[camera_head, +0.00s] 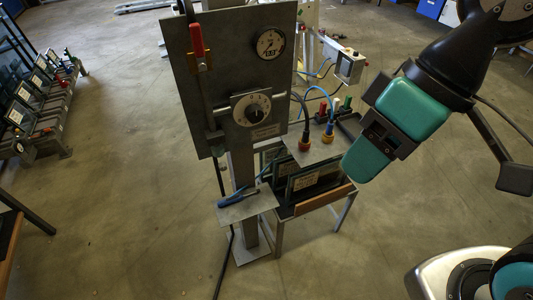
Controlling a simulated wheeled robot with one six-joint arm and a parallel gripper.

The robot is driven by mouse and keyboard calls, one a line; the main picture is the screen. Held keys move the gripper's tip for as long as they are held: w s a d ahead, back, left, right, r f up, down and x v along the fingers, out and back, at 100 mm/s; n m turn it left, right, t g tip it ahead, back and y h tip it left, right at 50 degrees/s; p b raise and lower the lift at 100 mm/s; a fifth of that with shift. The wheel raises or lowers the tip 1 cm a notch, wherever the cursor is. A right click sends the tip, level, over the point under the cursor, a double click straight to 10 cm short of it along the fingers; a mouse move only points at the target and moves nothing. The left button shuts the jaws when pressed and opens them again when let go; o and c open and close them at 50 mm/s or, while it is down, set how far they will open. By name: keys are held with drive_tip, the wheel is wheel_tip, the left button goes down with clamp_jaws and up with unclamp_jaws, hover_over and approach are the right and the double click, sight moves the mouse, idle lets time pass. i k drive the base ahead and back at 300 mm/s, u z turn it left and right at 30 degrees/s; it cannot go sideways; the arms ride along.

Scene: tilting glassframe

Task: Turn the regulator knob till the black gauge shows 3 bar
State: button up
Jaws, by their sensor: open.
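The black-rimmed gauge (270,44) has a white face and sits at the upper right of an upright grey panel. Its needle is too small to read with certainty. The regulator knob (254,112) is black, on a round pale dial below the gauge on the same panel. My gripper (364,162) is teal and dark, right of the panel and apart from the knob, pointing down and left. It is open; the gap between its fingers is hard to make out, and I see nothing held in it.
A red-handled lever (197,40) is at the panel's upper left. A small shelf (246,208) with a blue-handled tool is below. Behind stands a low table with framed panes (315,182) and cables with coloured connectors. A rack (40,110) stands far left; open floor lies between.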

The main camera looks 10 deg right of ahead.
sight(254, 113)
drive_tip(key=z, duration=2.1)
drive_tip(key=k, duration=0.65)
drive_tip(key=u, duration=1.55)
